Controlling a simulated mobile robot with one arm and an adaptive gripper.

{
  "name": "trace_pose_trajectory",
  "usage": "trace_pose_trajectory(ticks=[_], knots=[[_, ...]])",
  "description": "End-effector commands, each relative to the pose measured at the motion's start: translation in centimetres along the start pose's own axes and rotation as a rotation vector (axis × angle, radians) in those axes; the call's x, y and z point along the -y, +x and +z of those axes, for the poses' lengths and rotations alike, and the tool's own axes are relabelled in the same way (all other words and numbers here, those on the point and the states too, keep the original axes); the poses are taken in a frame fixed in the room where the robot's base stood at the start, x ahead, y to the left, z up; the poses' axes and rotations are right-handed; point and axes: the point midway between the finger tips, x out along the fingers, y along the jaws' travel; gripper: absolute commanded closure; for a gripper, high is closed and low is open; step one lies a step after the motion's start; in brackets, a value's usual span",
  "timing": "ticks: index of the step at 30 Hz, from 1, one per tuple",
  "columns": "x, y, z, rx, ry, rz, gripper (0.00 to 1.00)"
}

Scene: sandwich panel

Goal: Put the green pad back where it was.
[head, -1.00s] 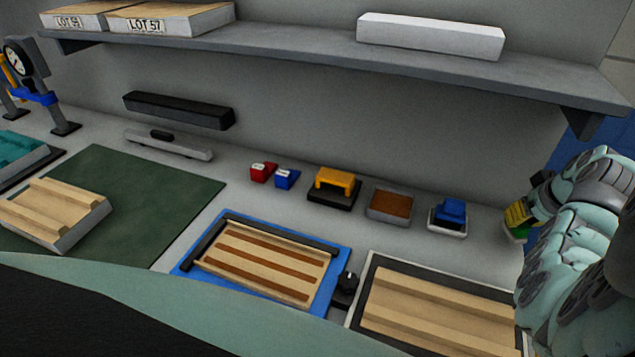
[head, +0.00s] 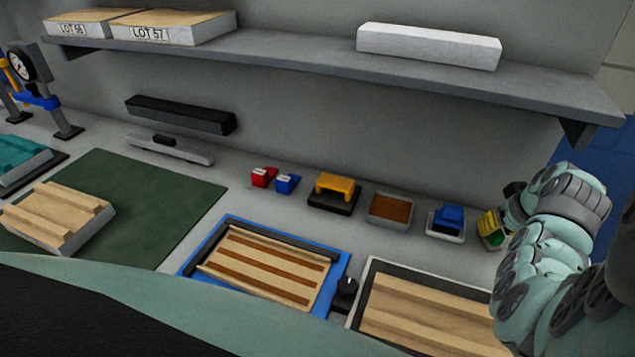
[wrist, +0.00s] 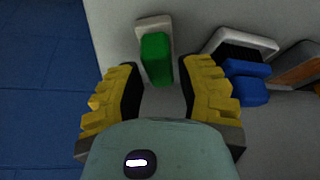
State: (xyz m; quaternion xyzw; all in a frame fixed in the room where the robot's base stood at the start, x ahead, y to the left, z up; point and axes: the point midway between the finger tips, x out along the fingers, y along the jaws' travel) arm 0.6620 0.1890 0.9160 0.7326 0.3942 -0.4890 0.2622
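The green pad (wrist: 157,58) shows in the wrist view on a narrow pale tray (wrist: 152,22), whose far end is bare. How the pad's near end sits on the tray is hard to tell. My gripper (wrist: 158,76) is open, with one yellow finger to either side of the pad's near end and gaps between. In the head view my gripper (head: 491,228) is at the right of the bench. A small green patch (head: 497,239) shows at its fingers; the rest of the pad and its tray are hidden there.
A framed wooden panel (head: 430,310) lies in front. A shelf (head: 330,58) overhangs the back.

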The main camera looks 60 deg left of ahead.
Motion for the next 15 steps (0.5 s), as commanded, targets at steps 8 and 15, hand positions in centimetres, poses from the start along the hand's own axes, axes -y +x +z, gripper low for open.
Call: trace_pose_trajectory(ticks=[8, 15], knots=[[-0.07, -0.05, 0.02, 0.000, 0.002, 0.001, 0.53], [-0.12, -0.64, -0.13, -0.002, 0.002, 0.002, 0.53]])
